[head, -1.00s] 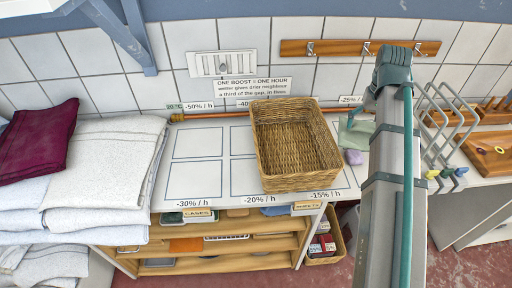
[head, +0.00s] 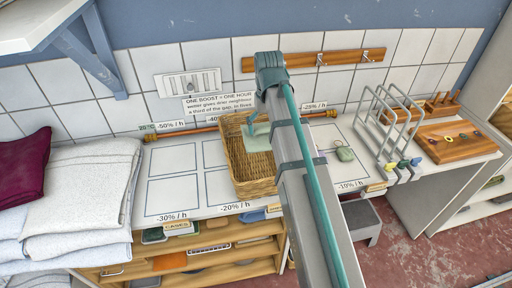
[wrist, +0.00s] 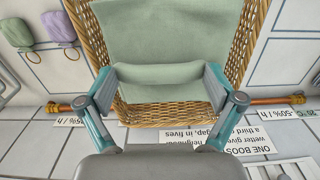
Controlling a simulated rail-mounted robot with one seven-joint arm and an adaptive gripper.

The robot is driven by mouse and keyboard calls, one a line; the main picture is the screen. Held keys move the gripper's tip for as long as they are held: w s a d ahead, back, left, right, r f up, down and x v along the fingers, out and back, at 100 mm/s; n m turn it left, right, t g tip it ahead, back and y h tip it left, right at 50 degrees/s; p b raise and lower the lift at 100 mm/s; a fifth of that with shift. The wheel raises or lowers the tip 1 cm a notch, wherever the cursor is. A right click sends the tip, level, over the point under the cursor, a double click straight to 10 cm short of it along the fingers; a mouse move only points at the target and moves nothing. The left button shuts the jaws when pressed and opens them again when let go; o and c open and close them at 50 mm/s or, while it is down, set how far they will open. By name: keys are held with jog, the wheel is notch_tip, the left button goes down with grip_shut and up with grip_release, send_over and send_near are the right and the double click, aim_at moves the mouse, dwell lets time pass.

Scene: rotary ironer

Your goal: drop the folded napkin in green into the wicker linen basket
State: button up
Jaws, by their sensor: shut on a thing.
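My gripper (wrist: 158,76) is shut on the edge of the folded green napkin (wrist: 160,30), which spreads away from the fingers across the wrist view. In the wrist view the wicker linen basket (wrist: 245,40) lies behind the napkin, its rim showing on both sides and below. In the head view the basket (head: 239,158) stands on the white worktop, its right part hidden by my arm. My gripper (head: 252,127) and a bit of the napkin (head: 262,129) show over the basket's back part. The exact height of the napkin above the basket floor is hard to tell.
A green pouch (head: 345,153) lies right of my arm; a purple one (wrist: 59,27) beside it shows in the wrist view. A grey wire rack (head: 385,120) stands further right. A copper pipe (head: 185,133) runs along the wall. Folded white linen (head: 85,185) is at left.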

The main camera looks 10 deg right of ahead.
notch_tip(320, 180, up, 2)
jog(key=m+p, duration=0.1)
jog(key=p, duration=0.3)
jog(key=shift+d+r+p, duration=0.1)
jog(key=shift+r+p, duration=0.1)
jog(key=shift+p, duration=0.2)
jog(key=m+p, duration=0.2)
jog(key=p, duration=0.1)
jog(key=shift+w+d+r, duration=0.1)
jog(key=shift+w+r, duration=0.15)
jog(key=shift+w, duration=0.05)
jog(key=shift+w+f+m+p, duration=0.2)
jog(key=shift+m+p, duration=0.5)
jog(key=shift+m, duration=0.1)
jog(key=shift+w+f+m, duration=0.2)
jog(key=shift+f+m, duration=0.2)
jog(key=shift+m, duration=0.2)
jog(key=shift+w+f+m+b, duration=0.2)
jog(key=shift+w+m+b, duration=0.15)
jog(key=shift+m, duration=0.65)
notch_tip(320, 180, down, 6)
jog(key=b, duration=0.4)
jog(key=shift+s, duration=0.1)
jog(key=shift+r, duration=0.1)
jog(key=o, duration=0.7)
